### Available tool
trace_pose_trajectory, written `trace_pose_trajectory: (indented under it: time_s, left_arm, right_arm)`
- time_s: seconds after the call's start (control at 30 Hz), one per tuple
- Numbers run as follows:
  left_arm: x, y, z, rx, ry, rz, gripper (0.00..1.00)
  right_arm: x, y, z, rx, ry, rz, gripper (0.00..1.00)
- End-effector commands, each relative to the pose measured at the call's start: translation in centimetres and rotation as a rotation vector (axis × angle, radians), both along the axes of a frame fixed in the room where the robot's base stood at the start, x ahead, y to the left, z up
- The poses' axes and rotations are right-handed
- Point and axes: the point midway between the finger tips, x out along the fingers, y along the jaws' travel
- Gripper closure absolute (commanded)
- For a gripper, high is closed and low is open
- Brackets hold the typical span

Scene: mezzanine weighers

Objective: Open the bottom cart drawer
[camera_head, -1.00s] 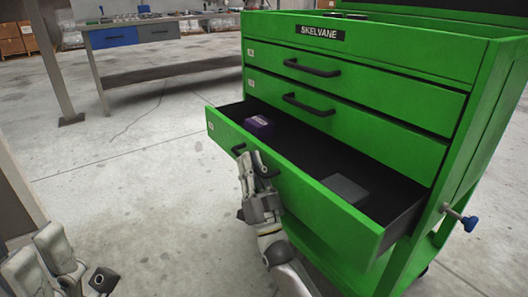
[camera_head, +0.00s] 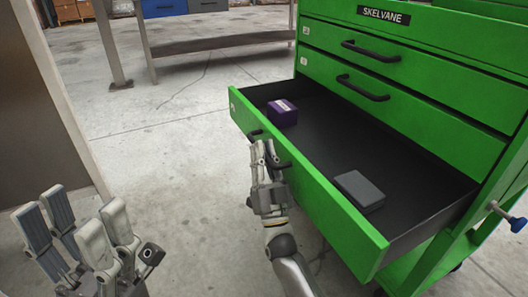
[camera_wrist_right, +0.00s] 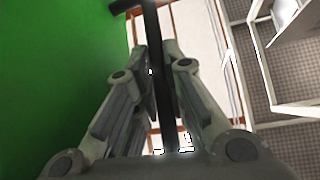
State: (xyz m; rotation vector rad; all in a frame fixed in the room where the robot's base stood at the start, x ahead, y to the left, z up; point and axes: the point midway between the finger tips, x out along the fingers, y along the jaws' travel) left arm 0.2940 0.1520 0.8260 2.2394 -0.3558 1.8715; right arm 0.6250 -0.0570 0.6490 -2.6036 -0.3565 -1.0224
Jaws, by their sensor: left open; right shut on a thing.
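The bottom drawer (camera_head: 325,197) of the green cart (camera_head: 420,85) is pulled well out, its black interior showing. A purple box (camera_head: 282,113) lies at its far left inside, and a dark grey box (camera_head: 359,190) lies toward its right. My right gripper (camera_head: 264,150) is at the drawer front, shut on the black drawer handle (camera_head: 255,134). The right wrist view shows the handle bar (camera_wrist_right: 160,70) between the two fingers, beside the green drawer face (camera_wrist_right: 55,75). My left gripper (camera_head: 80,225) is open and empty at the lower left, away from the cart.
Two closed drawers with black handles (camera_head: 362,87) are above the open one. A blue knob (camera_head: 518,224) sticks out at the cart's right side. A workbench (camera_head: 215,45) stands at the back, and a grey panel (camera_head: 40,110) is at the left. The concrete floor between is clear.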

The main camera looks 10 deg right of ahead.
Motion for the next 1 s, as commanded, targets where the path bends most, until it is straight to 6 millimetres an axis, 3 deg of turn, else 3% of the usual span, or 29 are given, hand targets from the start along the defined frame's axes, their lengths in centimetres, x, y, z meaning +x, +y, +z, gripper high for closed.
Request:
trace_pose_trajectory:
  time_s: [0.07, 0.1, 0.13, 0.57, 1.0]
  left_arm:
    - [0.0, 0.0, 0.0, 0.0, 0.0, 0.0, 0.46]
    - [0.0, 0.0, 0.0, 0.0, 0.0, 0.0, 0.46]
    - [0.0, 0.0, 0.0, 0.0, 0.0, 0.0, 0.46]
    - [0.1, 0.0, -0.1, 0.0, 0.002, 0.002, 0.46]
    - [0.0, 0.0, 0.0, -0.001, 0.0, 0.001, 0.46]
  right_arm:
    - [0.0, 0.0, -0.1, 0.0, 0.001, 0.0, 1.0]
    - [0.0, 0.0, -0.1, 0.0, 0.001, 0.0, 0.83]
    - [0.0, 0.0, -0.1, 0.0, 0.001, 0.0, 0.79]
    - [-0.6, -0.1, -0.8, 0.0, 0.003, 0.0, 0.79]
    - [-6.8, -1.1, -6.8, 0.0, 0.004, 0.001, 0.79]
